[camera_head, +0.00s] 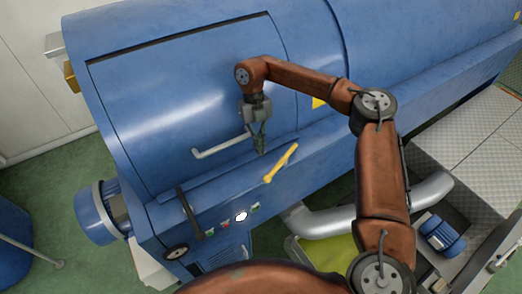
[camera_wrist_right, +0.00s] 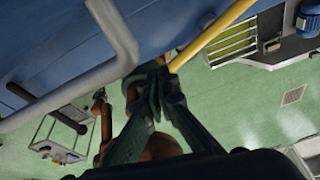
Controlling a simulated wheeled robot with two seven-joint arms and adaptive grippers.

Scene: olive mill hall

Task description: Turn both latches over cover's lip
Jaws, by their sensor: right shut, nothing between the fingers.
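The blue curved cover (camera_head: 190,90) lies closed on the blue machine body, with a grey bar handle (camera_head: 222,146) near its lower edge. A dark latch (camera_head: 189,213) stands at the left of the front ledge, its upper end close to the cover's lip. A yellow latch (camera_head: 281,163) at the right slants up to the right; it also shows in the wrist view (camera_wrist_right: 212,38). My right gripper (camera_head: 261,150) is shut and empty, between the handle and the yellow latch. In the wrist view its fingertips (camera_wrist_right: 158,88) are near the yellow latch; contact is unclear. My left gripper is not in view.
A silver pipe (camera_head: 335,222) and a blue motor (camera_head: 442,234) lie at the lower right.

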